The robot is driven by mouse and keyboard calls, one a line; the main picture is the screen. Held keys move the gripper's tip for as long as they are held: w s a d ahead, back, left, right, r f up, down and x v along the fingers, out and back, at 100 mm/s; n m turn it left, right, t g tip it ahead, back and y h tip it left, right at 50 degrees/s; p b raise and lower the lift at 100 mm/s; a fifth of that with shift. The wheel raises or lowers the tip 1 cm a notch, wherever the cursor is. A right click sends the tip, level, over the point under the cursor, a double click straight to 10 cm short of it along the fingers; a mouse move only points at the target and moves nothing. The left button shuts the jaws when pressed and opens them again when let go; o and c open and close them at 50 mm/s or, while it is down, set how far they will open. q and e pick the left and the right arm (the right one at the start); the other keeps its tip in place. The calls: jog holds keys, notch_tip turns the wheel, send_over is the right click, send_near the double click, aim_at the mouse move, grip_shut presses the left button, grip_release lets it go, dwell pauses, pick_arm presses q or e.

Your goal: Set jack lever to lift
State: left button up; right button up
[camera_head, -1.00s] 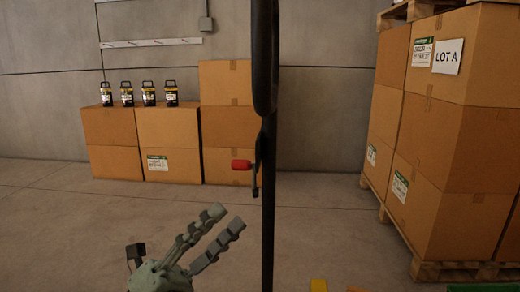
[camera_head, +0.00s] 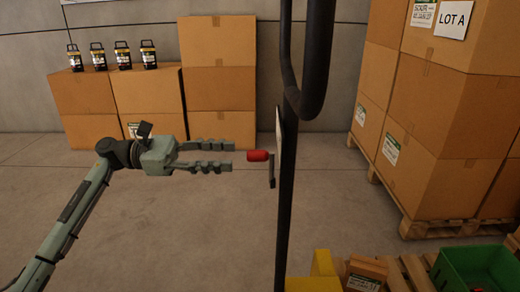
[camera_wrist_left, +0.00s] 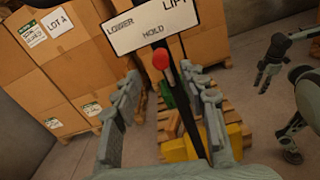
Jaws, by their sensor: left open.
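The jack lever has a red knob (camera_head: 258,155) on a dark arm beside the upright black jack post (camera_head: 284,215). In the left wrist view the red knob (camera_wrist_left: 160,59) stands just under HOLD on a white label plate (camera_wrist_left: 150,27), whose top right reads LIFT. My left gripper (camera_head: 230,155) is open and level with the knob, its fingertips just left of it, with a small gap in the head view. In the left wrist view its fingers (camera_wrist_left: 160,78) lie either side of the knob's line. My right gripper (camera_wrist_left: 266,76) shows small at the right; its jaws are unclear.
A black looped handle (camera_head: 312,90) tops the post. A yellow jack part (camera_head: 318,277), a small box (camera_head: 367,269) and a green crate (camera_head: 447,272) are low in front. Stacked cartons (camera_head: 440,140) stand on a pallet at right, others at back left. The floor between is clear.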

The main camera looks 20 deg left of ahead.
aim_at(256, 156)
pick_arm(q)
jog(key=p+x, duration=0.1)
jog(key=x, duration=0.5)
jog(key=shift+d+p, duration=0.2)
jog(key=shift+p, duration=0.1)
jog(key=shift+w+d, duration=0.1)
jog(key=shift+d, duration=0.45)
pick_arm(e)
notch_tip(256, 156, down, 4)
jog(key=shift+a+f, duration=0.1)
pick_arm(q)
grip_shut()
